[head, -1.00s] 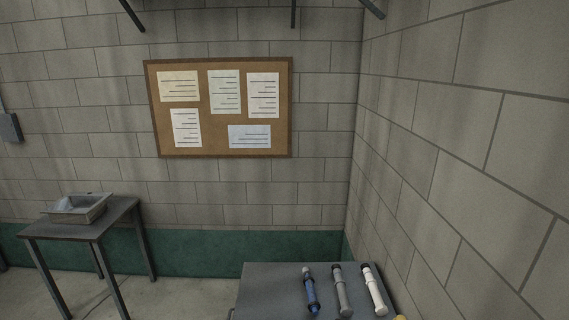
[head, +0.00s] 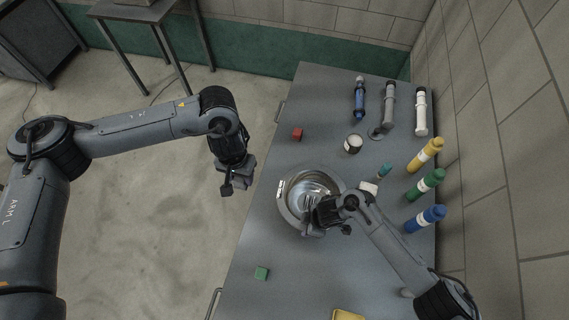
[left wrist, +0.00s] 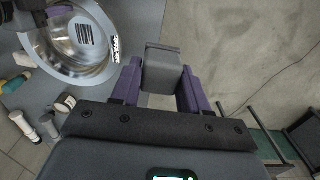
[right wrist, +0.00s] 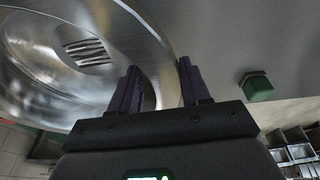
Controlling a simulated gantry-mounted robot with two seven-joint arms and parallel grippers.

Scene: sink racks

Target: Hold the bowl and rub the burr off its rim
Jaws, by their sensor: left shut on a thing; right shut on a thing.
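The shiny metal bowl (head: 291,207) rests on the grey bench, and its round wall also shows in the left wrist view (left wrist: 93,72). My right gripper (head: 313,228) is shut on the bowl's near rim; in the right wrist view the rim (right wrist: 160,62) passes between its fingers. A small white-and-black patch (head: 281,187) shows at the bowl's left rim. I cannot make out the burr itself.
On the bench (head: 262,235) are a red cube (head: 297,134), a green cube (head: 261,273), a cup (head: 353,144) and a small teal bottle (head: 384,170). Yellow, green and blue bottles (head: 425,185) line the right side.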

